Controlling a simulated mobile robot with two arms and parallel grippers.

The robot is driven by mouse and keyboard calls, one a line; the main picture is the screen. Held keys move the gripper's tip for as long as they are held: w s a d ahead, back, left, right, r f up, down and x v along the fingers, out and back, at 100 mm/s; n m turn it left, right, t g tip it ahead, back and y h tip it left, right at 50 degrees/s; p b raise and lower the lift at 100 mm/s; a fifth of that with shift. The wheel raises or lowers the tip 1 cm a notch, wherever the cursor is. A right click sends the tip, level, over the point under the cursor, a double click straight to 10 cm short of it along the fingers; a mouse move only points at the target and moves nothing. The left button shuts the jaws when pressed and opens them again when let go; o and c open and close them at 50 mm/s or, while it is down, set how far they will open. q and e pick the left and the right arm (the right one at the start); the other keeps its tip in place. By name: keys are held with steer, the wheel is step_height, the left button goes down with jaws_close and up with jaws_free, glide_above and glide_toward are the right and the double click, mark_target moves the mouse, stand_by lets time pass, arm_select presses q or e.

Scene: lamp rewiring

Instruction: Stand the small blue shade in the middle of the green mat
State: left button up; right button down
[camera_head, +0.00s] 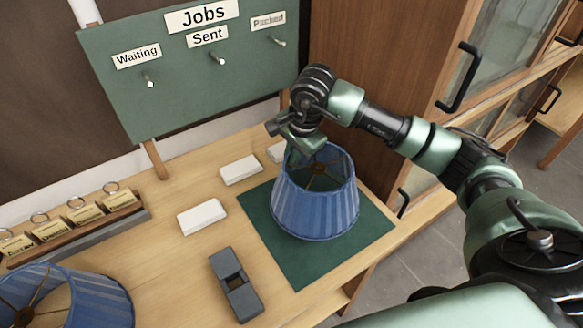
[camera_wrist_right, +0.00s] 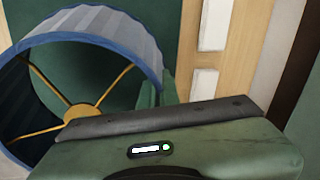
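The small blue shade (camera_head: 312,208), pleated with a brass spider inside, is upright over the green mat (camera_head: 285,262). I cannot tell whether its lower rim touches the mat. My right gripper (camera_head: 308,148) is at the back of its upper rim, pointing down. In the right wrist view, the shade (camera_wrist_right: 128,33) has green fingers close on both sides of its rim, and the gripper appears shut on it. My gripper's body hides part of the rim there. My left gripper is not in view.
Another blue shade (camera_head: 95,290) lies at the lower left. A dark grey block (camera_head: 237,286) and white boxes (camera_head: 202,217) are left of the mat. A tag rack (camera_head: 75,230) and green Jobs board (camera_head: 185,95) stand behind. A wooden cabinet (camera_head: 385,45) is at the back right.

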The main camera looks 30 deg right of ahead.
mark_target(291, 171)
steer(key=shift+f, duration=0.3)
steer(key=x, duration=0.2)
steer(key=s+p+x, duration=0.1)
steer(key=x, duration=0.1)
steer(key=shift+d+f, duration=0.15)
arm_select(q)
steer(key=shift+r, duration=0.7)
arm_select(e)
steer(key=shift+f, duration=0.15)
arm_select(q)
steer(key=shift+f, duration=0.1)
arm_select(e)
steer(key=c, duration=2.1)
jaws_free()
steer(key=shift+f, duration=0.15)
steer(key=o, duration=0.4)
